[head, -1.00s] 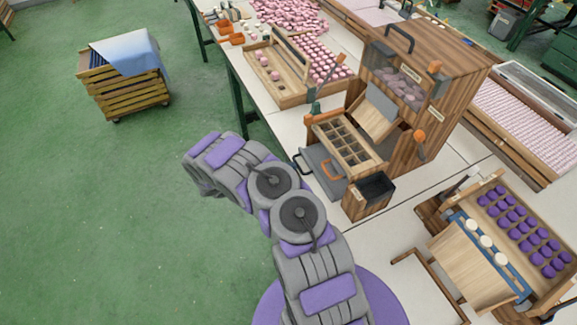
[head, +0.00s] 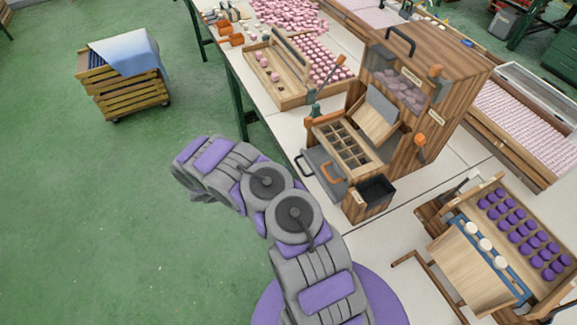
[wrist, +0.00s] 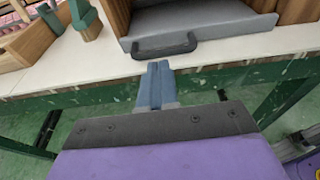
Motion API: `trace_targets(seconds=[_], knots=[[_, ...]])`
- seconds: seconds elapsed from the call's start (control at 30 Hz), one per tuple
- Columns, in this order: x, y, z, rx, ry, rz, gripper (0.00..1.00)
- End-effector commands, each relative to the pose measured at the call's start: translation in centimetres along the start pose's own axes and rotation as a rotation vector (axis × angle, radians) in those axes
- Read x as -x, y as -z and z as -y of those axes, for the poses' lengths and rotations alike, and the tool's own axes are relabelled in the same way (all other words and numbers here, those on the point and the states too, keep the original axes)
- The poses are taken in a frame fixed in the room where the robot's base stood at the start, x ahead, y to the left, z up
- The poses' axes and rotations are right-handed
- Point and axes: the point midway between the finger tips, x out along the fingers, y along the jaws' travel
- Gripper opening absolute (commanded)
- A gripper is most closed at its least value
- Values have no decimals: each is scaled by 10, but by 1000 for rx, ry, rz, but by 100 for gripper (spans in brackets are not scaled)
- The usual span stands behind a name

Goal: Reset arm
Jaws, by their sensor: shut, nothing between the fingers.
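My gripper (wrist: 157,82) shows in the wrist view with its two blue-grey fingers pressed together and nothing between them. In that view its tips lie just below the dark handle (wrist: 165,46) of a grey tray (wrist: 200,22) at the table's edge. I cannot tell the gap between tips and handle. In the head view my arm reaches up and left over the green floor, and the gripper itself is hidden behind the arm.
A wooden cabinet machine (head: 440,85) with a slotted tray (head: 345,145) stands on the white table (head: 285,125). A board with purple pieces (head: 515,225) is at right. A slatted cart (head: 122,90) stands at upper left. The floor (head: 90,220) at left is clear.

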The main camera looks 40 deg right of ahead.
Motion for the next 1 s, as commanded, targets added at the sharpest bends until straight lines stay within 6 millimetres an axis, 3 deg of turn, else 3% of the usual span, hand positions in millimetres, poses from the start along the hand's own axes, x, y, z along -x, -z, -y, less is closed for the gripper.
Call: trace_targets(seconds=[0.03, 0.13, 0.4, 0.83, 1.0], knots=[[16, -2, -1, -1, -8, -2, 0], [39, -2, 0, -1, -8, -2, 0], [79, -1, -2, -1, -4, -7, 0], [94, -2, 0, -3, 0, -1, 0], [90, -29, 0, -53, 33, -5, 0]])
